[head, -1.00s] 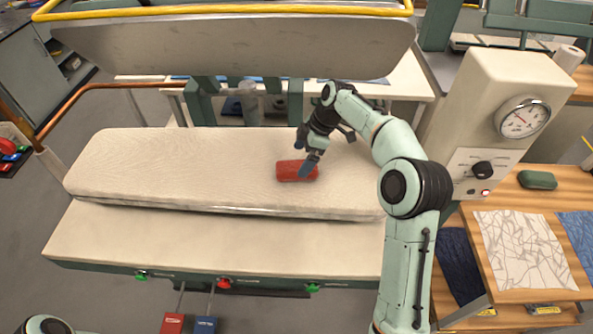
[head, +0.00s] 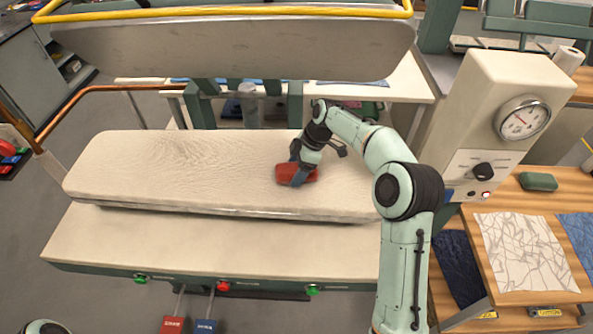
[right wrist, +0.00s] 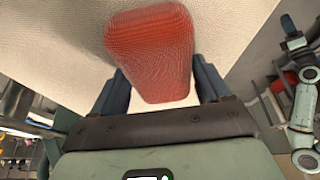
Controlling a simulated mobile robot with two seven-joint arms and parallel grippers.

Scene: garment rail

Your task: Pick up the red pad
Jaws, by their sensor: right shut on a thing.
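The red pad (head: 284,173) lies on the cream padded pressing board (head: 150,170), right of its middle. It also shows large between the fingers in the right wrist view (right wrist: 150,50). My right gripper (head: 298,178) reaches down over the pad, with its dark blue fingers on either side of it, and is shut on it. The pad looks to be on or very close to the board; I cannot tell if there is a gap. My left gripper is not in view; only a bit of my left arm shows at the bottom left corner.
A grey upper press plate with a yellow bar (head: 230,45) hangs behind the board. A cream gauge housing (head: 505,120) stands to the right. A wooden table (head: 530,200) holds a green pad (head: 538,181) and cloths. The board's left part is clear.

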